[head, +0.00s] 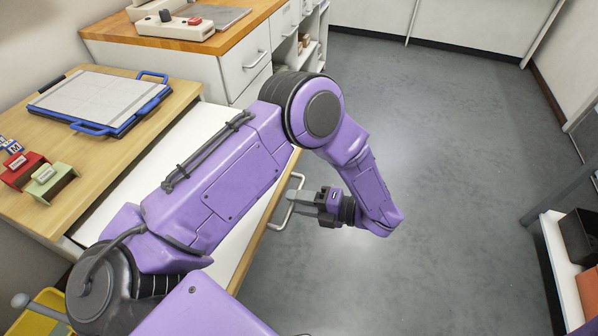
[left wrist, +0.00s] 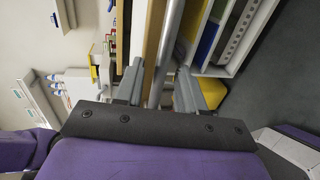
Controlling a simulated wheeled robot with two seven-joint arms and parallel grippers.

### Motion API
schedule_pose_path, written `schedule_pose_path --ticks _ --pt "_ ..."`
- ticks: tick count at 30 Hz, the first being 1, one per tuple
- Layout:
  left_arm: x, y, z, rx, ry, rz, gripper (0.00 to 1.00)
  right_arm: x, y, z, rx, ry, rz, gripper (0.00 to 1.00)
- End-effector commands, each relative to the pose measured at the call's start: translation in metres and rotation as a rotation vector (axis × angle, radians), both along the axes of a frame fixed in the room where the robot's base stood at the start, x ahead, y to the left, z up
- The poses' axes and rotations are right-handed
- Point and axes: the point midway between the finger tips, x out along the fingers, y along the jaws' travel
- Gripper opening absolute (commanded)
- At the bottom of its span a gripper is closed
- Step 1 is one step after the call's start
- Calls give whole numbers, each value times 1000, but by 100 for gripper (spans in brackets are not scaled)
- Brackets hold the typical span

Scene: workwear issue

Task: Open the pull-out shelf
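The pull-out shelf (head: 228,248) is a white board with a wooden front edge, standing out from under the wooden worktop; my left arm hides its middle. Its pale bar handle (head: 283,219) is on the front edge. My left gripper (head: 300,197) is at the handle, pointing left toward the shelf front. In the left wrist view the handle bar (left wrist: 167,55) runs between the two spread fingers of the gripper (left wrist: 160,75), with what looks like a gap on each side. Whether a finger touches the bar cannot be told. My right gripper is not in view.
A blue-handled tray (head: 100,98) and red and green blocks (head: 50,182) lie on the worktop (head: 182,95). A white drawer cabinet (head: 243,65) stands behind. A rack with dark bins (head: 580,238) is at the right. The grey floor before the shelf is clear.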

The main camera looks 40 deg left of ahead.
Motion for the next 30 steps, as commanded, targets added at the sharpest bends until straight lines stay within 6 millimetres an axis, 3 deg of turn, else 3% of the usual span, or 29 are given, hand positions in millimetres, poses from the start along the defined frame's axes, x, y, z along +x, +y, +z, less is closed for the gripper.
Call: schedule_pose_path --ticks 5,15,20,30 --pt "7 -19 3 0 -5 -4 39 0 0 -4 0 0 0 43" --pt "27 -88 18 2 -3 -1 39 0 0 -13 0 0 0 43" --pt "29 -99 21 0 0 1 39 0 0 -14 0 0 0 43" --pt "29 -99 21 0 1 1 39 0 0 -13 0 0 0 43"
